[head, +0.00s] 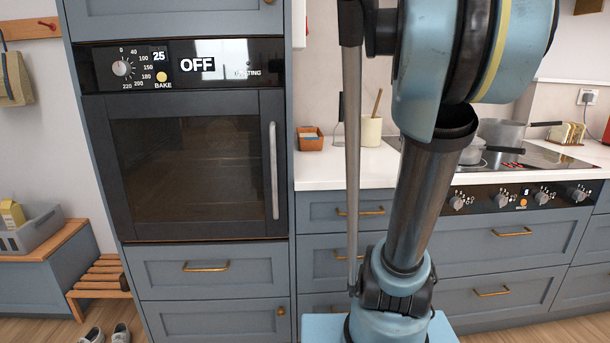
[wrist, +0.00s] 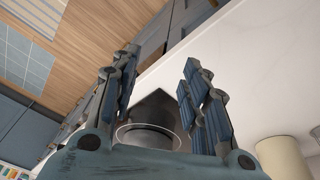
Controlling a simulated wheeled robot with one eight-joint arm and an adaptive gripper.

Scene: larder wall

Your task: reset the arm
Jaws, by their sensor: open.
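My arm (head: 420,205) rises in front of the counter and hob in the head view. Its end is not visible there. In the wrist view my gripper (wrist: 160,82) is open, with its blue ridged fingers spread wide apart. Nothing is held between them. A round metal vessel (wrist: 148,136) on a dark patch shows past the gap between the fingers. I cannot tell how far off it is. The white countertop (wrist: 245,50) lies beyond the fingers.
A wall oven (head: 190,150) with its door shut stands left. On the counter are a brown box (head: 310,139), a cream crock (head: 371,131) and a hob (head: 545,154) with pots (head: 502,131). A cream cylinder (wrist: 284,160) is right of my gripper. Shoes (head: 121,334) lie on the floor.

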